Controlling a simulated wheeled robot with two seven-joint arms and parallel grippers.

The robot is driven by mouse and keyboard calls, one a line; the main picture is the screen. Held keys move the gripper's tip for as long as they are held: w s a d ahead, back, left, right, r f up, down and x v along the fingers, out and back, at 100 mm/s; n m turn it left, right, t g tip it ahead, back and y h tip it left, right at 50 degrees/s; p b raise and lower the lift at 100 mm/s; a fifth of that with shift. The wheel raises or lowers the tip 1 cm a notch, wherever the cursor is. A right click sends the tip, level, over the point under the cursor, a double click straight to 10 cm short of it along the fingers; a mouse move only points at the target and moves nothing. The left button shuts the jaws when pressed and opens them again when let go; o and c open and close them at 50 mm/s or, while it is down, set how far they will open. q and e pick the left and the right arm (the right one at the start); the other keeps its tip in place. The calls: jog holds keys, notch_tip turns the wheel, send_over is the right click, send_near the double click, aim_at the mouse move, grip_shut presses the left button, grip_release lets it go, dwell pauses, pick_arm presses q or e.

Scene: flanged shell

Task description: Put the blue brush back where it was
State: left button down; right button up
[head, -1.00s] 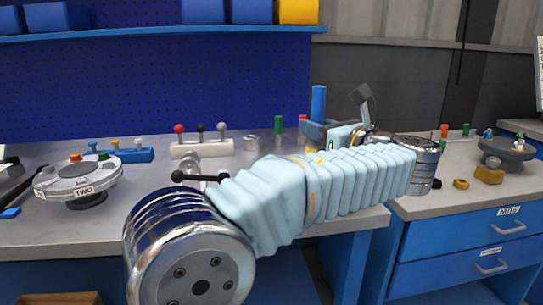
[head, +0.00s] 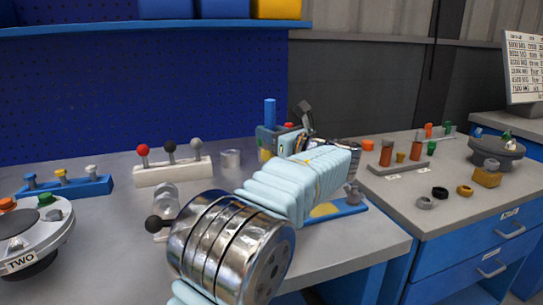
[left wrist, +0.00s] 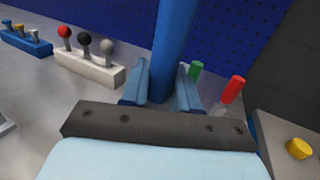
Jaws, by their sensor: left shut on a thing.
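The blue brush shows as an upright blue cylinder (head: 270,112) above my left gripper (head: 271,138) over the left workbench. In the left wrist view the blue cylinder (left wrist: 173,45) stands between the two blue fingers of my left gripper (left wrist: 162,88), which is shut on it. Its lower end is hidden behind the gripper, so I cannot tell whether it touches anything. No bristles show. My right gripper is not in view.
A blue tray (head: 345,209) lies by my arm. The right bench (head: 400,180) holds orange cylinders (head: 386,152) and several rings.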

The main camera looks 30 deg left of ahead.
aim_at(273, 158)
pick_arm(q)
jog(key=w+f, duration=0.1)
jog(key=f, duration=0.1)
jog(key=w+a+f, duration=0.1)
jog(key=f, duration=0.1)
jog(key=w+f, duration=0.1)
jog(key=f, duration=0.2)
jog(key=shift+w+a, duration=0.2)
jog(key=shift+w, duration=0.1)
jog(key=shift+f, duration=0.45)
jog(key=shift+f, duration=0.2)
jog(key=c, duration=0.8)
grip_release()
jog(key=shift+c, duration=0.2)
jog(key=shift+r, duration=0.3)
jog(key=v, duration=0.7)
jog(key=shift+s+d+b, duration=0.15)
jog(key=shift+d+b, duration=0.1)
jog(key=shift+b, duration=0.05)
